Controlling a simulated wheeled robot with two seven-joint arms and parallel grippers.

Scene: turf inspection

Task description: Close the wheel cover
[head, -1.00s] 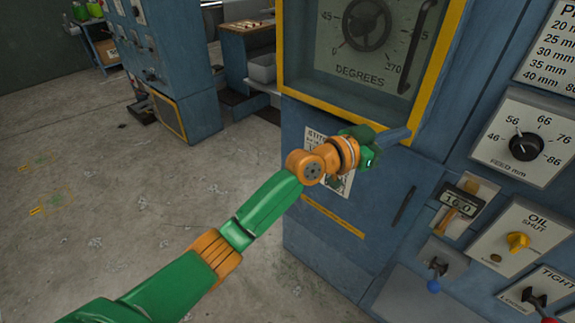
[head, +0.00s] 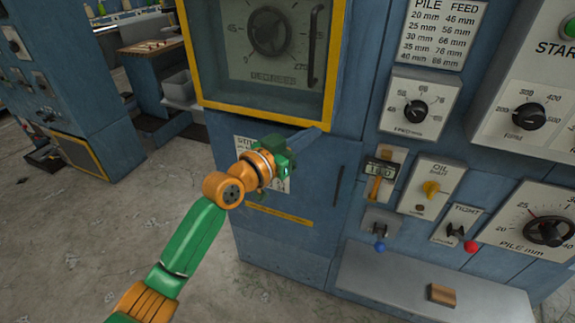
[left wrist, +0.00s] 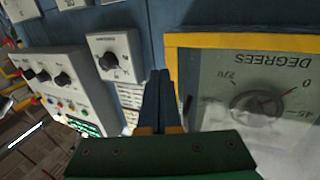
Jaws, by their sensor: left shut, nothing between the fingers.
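The wheel cover (head: 262,104) is a yellow-framed clear panel with a dark upright handle (head: 313,48) on its right side. Behind it show the dark wheel (head: 270,32) and its degree dial. The frame looks near the blue cabinet face; I cannot tell whether a gap remains. The cover's frame (left wrist: 240,40) also shows in the left wrist view, with the dial upside down. My left gripper (head: 318,131) is shut and empty, its fingertips by the frame's lower right corner; contact is unclear. The shut fingers (left wrist: 161,78) also show in the left wrist view. My right gripper is not in view.
Right of the cover are a feed dial (head: 416,109), an oil switch (head: 431,188), a lever (head: 379,242) with a blue knob and a pile dial (head: 549,232). A grey ledge (head: 400,280) juts out below, with a small brown block (head: 441,294). Floor at left is open.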

